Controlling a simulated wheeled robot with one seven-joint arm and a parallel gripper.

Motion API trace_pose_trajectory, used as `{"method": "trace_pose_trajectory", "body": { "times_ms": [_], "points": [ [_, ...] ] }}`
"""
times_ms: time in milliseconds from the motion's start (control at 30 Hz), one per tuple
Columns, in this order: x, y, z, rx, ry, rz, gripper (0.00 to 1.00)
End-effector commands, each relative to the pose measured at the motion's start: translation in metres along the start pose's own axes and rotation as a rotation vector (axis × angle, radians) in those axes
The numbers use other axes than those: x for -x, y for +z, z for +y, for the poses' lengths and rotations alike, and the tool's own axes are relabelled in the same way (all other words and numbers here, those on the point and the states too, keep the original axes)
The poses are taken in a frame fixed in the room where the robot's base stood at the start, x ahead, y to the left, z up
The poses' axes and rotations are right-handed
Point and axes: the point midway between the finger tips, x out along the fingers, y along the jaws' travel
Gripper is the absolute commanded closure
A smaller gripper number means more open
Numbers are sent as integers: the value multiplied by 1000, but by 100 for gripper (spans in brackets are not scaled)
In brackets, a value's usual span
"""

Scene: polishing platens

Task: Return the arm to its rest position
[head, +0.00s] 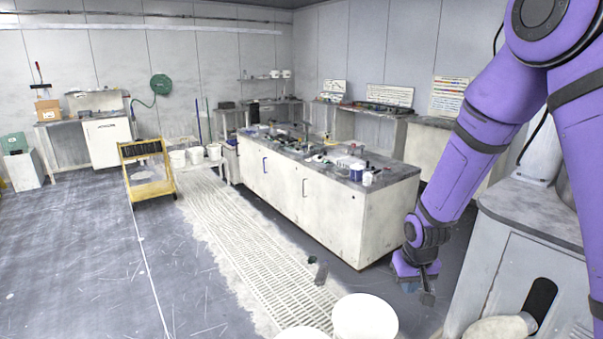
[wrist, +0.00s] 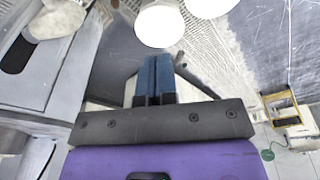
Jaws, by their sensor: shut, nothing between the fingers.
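My arm is purple and hangs down at the right side of the head view. My gripper (head: 427,290) is at its lower end, pointing down over the grey floor. It is between the white island bench and a grey cabinet. In the wrist view my gripper (wrist: 154,75) shows two dark blue fingers side by side and touching. Nothing is held between them.
A grey-white cabinet (head: 530,262) stands close on the right. White buckets (head: 365,318) are at the bottom of the head view. The island bench (head: 318,205) holds several small items. A yellow cart (head: 150,190) stands at left; the left floor is open.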

Motion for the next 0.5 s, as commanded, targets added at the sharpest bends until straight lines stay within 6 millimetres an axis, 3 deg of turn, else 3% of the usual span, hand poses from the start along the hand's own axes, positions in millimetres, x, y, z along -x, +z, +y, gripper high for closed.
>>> {"method": "trace_pose_trajectory", "body": {
  "times_ms": [100, 500],
  "points": [
    [44, 0, 6, -10, 1, 32, 100],
    [170, 31, 23, -34, 4, 115, 100]
  ]
}}
